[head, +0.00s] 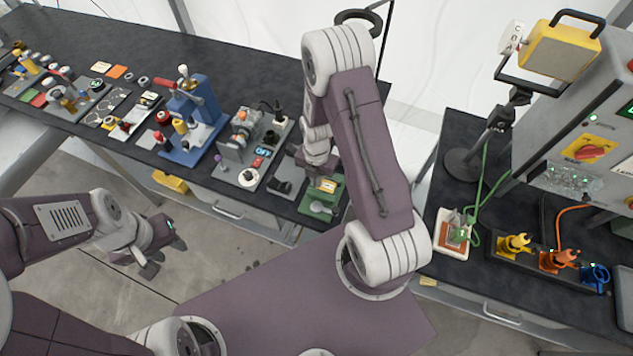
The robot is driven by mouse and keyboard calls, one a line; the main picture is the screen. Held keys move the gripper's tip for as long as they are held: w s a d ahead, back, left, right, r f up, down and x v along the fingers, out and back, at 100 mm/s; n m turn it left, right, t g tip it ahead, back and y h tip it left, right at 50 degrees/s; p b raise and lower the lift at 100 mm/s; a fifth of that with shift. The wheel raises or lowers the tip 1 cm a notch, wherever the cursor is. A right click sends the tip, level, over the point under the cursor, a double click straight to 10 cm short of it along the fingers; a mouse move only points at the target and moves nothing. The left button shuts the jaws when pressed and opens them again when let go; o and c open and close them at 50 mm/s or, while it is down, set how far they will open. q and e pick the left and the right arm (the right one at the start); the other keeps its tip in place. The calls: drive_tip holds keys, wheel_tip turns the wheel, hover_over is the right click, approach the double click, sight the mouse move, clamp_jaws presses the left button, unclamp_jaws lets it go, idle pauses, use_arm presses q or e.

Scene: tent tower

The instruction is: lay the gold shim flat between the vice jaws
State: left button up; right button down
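My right gripper (314,170) hangs over the right end of the long dark bench, beside a green fixture (323,207). Its fingers are small and partly covered by my own arm, so I cannot tell whether they are open or shut. A small yellow-gold patch (327,185) shows on the green fixture; I cannot tell whether it is the gold shim. A dark grey block-like device (285,186) stands just left of the green fixture; I cannot make out vice jaws for certain. My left gripper (166,258) is open and empty over the floor, away from the bench.
The long bench (262,68) holds a blue press (194,120), a grey panel with knobs (248,145) and several small tools at left. A second bench at right carries a white tray (452,234), a yellow lamp (562,50) and coloured plugs (556,262). The bench's back strip is clear.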

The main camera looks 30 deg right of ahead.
drive_tip(key=shift+w+f, duration=0.2)
drive_tip(key=shift+f, duration=1.05)
drive_tip(key=shift+w+f, duration=0.15)
drive_tip(key=shift+w, duration=0.05)
drive_tip(key=shift+s+f, duration=0.1)
drive_tip(key=shift+s, duration=0.1)
drive_tip(key=c, duration=2)
unclamp_jaws()
drive_tip(key=o, duration=0.3)
use_arm(q)
drive_tip(key=shift+w, duration=0.35)
use_arm(e)
drive_tip(key=shift+w, duration=0.1)
